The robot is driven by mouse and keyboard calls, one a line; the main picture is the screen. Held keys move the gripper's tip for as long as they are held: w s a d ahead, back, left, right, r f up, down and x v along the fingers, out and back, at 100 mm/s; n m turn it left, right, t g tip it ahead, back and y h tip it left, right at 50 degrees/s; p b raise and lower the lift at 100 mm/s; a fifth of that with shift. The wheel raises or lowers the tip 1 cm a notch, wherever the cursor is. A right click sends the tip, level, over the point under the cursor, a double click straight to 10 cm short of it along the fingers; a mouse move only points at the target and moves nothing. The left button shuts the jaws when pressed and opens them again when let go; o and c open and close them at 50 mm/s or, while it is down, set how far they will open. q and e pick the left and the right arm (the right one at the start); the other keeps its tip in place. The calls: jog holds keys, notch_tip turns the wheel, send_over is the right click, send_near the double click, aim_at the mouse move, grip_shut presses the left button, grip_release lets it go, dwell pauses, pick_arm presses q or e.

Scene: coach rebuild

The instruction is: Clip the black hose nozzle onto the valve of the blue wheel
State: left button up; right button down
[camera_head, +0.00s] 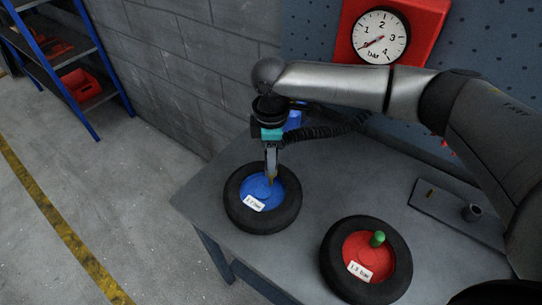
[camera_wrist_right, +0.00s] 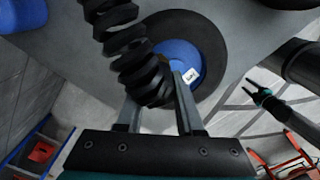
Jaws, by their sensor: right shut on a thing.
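The blue wheel, a black tyre with a blue hub (camera_head: 284,187) and a white label, lies flat on the grey bench. My right gripper (camera_head: 271,176) points down over its hub. In the right wrist view this gripper (camera_wrist_right: 160,98) is shut on the black hose nozzle, with the ribbed black hose (camera_wrist_right: 125,45) rising from between the fingers. The hose (camera_head: 325,131) runs back to the right in the head view. The fingers hide the valve, so I cannot tell whether the nozzle touches it.
The red wheel (camera_head: 356,246) with a green cap (camera_head: 377,239) lies at the bench's front right. A grey tray (camera_head: 440,203) is to its right. A red gauge box (camera_head: 423,36) stands behind my arm. A blue object (camera_head: 292,121) is behind the gripper. Bench space left of the blue wheel is narrow.

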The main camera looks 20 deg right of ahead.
jog(key=shift+w+f, duration=0.1)
jog(key=shift+f, duration=1.35)
jog(key=shift+c, duration=2.3)
grip_release()
